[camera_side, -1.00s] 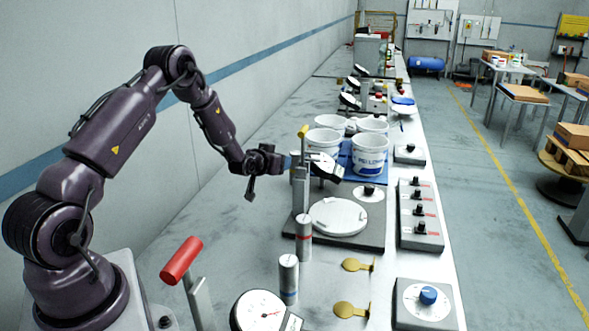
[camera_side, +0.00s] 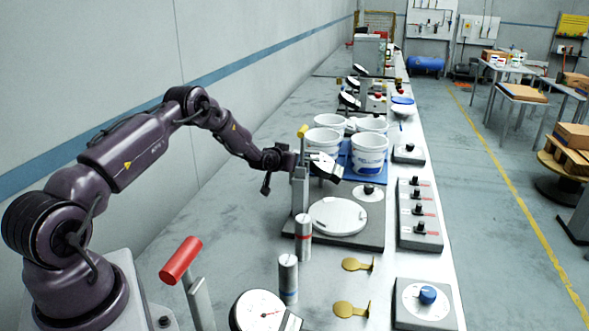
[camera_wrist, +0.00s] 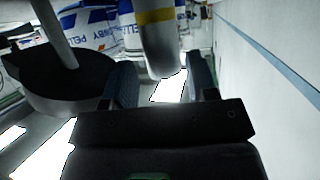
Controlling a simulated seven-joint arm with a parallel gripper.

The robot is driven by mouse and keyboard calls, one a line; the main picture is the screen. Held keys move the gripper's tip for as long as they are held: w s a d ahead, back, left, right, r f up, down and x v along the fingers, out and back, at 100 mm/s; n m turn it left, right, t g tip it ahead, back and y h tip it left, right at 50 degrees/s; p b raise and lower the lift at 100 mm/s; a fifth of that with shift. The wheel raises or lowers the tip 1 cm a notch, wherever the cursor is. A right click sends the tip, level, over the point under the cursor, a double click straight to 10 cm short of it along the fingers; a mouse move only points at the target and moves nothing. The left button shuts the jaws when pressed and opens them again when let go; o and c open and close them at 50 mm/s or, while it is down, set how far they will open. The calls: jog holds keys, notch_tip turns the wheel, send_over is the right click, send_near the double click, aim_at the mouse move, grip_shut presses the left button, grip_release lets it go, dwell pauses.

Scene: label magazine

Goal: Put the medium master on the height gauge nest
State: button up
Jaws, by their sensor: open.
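In the wrist view, a grey cylinder with a yellow band (camera_wrist: 158,45) reaches between the two fingers of my open gripper (camera_wrist: 162,82). I cannot tell whether it is the medium master or whether the fingers touch it. In the side view, my gripper (camera_side: 284,161) is beside the upright post (camera_side: 299,188), which hides its fingertips. A grey cylinder with a red band (camera_side: 304,240) and one with a blue band (camera_side: 288,277) stand upright on the bench nearer the camera. A dial gauge (camera_side: 260,311) is at the front edge. The height gauge nest cannot be clearly identified.
White buckets (camera_side: 369,157) stand on a blue mat beyond the post. A round white plate (camera_side: 338,216) lies on a dark base to its right. A red-handled lever (camera_side: 181,261) rises at front left. A knob panel (camera_side: 420,217) lines the right edge. Bench left of the post is clear.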

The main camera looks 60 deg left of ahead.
jog(key=shift+x, duration=1.9)
jog(key=c, duration=0.8)
jog(key=shift+a+r, duration=0.1)
grip_shut()
jog(key=shift+r, duration=0.1)
